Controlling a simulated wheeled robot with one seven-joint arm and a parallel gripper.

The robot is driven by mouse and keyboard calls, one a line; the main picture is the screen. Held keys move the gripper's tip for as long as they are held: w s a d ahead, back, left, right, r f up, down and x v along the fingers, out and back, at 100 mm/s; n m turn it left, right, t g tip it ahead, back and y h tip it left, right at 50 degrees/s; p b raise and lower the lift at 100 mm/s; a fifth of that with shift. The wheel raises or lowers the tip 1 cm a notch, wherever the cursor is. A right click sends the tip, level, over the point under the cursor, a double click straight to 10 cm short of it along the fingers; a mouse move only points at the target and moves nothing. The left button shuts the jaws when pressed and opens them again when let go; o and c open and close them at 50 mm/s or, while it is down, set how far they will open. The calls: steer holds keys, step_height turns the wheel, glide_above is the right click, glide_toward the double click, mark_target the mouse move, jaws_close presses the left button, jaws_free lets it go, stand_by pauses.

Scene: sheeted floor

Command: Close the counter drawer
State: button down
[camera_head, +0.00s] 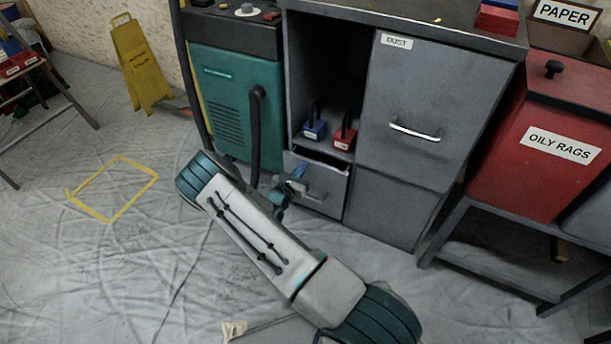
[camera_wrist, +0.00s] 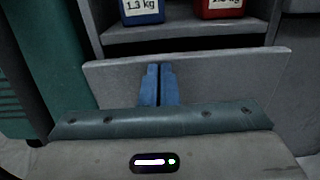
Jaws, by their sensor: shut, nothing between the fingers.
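The counter drawer (camera_head: 328,189) is the small grey drawer low in the grey cabinet, under an open shelf. It stands a little way out, with a dark gap along its top edge. In the wrist view its grey front panel (camera_wrist: 215,82) spans the middle of the picture. My gripper (camera_head: 296,178) is at the left part of the drawer front. Its blue fingers (camera_wrist: 159,72) are shut together with nothing between them and point at the panel. I cannot tell whether they touch it. My wrist hides the lower part of the drawer front in the wrist view.
A blue weight (camera_head: 315,128) and a red weight (camera_head: 344,136) stand on the shelf above the drawer. A DUST door (camera_head: 430,105) is at right, a green machine (camera_head: 238,95) at left. A red OILY RAGS bin (camera_head: 540,130) stands further right.

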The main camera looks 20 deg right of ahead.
mark_target(306, 158)
steer(key=x, duration=0.3)
steer(key=shift+w+d+r, duration=0.1)
steer(key=shift+w, duration=0.35)
steer(key=shift+d+r, duration=0.1)
steer(key=shift+d, duration=0.05)
steer(key=p+v, duration=0.4)
steer(key=v, duration=1)
steer(key=shift+s+f, duration=0.2)
steer(key=shift+s, duration=0.15)
